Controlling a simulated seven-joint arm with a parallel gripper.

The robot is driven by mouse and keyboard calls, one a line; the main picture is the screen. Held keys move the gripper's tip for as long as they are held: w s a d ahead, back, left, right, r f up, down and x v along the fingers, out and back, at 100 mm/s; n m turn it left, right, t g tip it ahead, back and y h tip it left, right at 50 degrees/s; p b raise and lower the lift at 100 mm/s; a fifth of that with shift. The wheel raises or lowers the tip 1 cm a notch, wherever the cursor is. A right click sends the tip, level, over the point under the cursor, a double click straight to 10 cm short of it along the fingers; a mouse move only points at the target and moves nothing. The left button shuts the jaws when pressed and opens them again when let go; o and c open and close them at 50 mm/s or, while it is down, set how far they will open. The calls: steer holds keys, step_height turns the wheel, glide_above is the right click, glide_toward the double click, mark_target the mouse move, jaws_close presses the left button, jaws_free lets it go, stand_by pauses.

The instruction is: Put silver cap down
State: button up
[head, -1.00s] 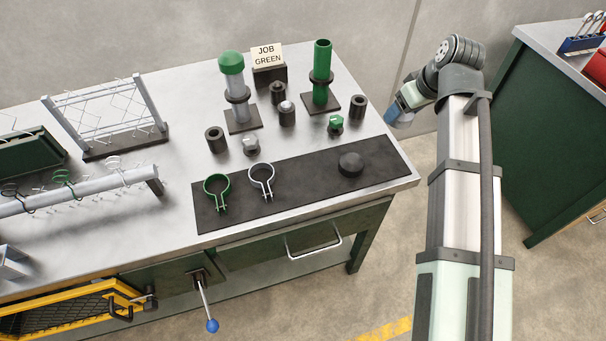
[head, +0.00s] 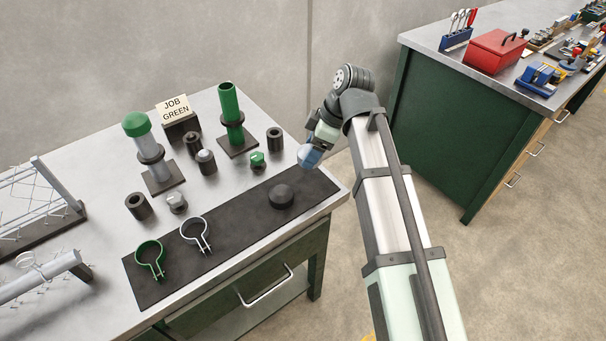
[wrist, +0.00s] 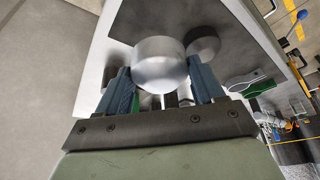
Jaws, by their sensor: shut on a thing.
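The silver cap (wrist: 160,66) is a rounded metal cylinder held between the two blue fingers of my gripper (wrist: 163,90) in the wrist view. In the head view my gripper (head: 311,156) hangs at the right end of the dark mat (head: 225,241), beside the round black puck (head: 281,196).
On the bench, the mat also carries a green clamp ring (head: 149,257) and a silver clamp ring (head: 196,233). Behind stand a green-capped post (head: 137,124), a green post (head: 230,105), a JOB GREEN sign (head: 174,108) and a small green fitting (head: 258,160). The mat's middle is clear.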

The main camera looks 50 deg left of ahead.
steer(key=shift+f, duration=3.95)
steer(key=o, duration=1)
steer(key=shift+f, duration=0.1)
steer(key=shift+o, duration=0.2)
steer(key=v, duration=1.2)
